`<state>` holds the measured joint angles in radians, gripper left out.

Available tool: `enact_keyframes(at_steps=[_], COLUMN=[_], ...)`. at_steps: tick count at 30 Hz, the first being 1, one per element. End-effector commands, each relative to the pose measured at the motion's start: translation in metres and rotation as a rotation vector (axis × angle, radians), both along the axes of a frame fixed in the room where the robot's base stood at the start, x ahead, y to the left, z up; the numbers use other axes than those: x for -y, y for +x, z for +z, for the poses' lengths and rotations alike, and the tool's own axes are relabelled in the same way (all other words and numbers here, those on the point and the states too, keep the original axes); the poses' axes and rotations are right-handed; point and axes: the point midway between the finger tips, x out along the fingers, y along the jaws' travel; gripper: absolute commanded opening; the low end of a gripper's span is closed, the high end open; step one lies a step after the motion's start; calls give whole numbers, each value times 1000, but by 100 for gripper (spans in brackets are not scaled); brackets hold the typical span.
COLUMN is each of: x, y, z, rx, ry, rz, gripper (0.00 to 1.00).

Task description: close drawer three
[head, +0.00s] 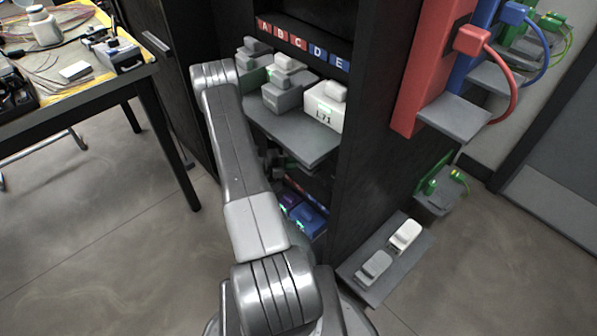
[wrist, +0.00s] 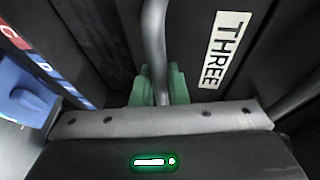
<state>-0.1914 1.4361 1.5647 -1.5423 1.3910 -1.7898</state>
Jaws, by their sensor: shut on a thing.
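In the wrist view a black panel carries a white label reading THREE (wrist: 222,50). A grey bar handle (wrist: 153,40) runs beside the label. My gripper (wrist: 158,88) has its green fingers on either side of the handle and is shut on it. In the head view my arm reaches toward the black cabinet, and its links hide the gripper and handle. How far drawer three stands open cannot be told.
A grey shelf (head: 300,140) holding several grey and white boxes juts out under labels A to E (head: 303,43). Blue boxes (head: 308,219) sit lower. A low grey tray (head: 352,268) stands at right. A work table (head: 75,112) is at left.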

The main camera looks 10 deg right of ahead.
Motion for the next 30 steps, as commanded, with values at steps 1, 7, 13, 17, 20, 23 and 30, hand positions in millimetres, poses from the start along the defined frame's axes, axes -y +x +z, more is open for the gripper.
enact_keyframes(at_steps=[1, 7, 13, 17, 20, 23, 30], x=[1, 2, 2, 2, 0, -9, -54], y=[3, 4, 4, 3, 3, 2, -6], z=[0, 1, 1, 1, 2, 4, 13], rx=[2, 2, 3, 2, 2, 2, 3], ry=[0, 0, -1, 0, -1, -1, 0], rz=[-1, -2, -3, -4, -3, -1, 3], gripper=[0, 0, 22, 22, 22, 22, 22])
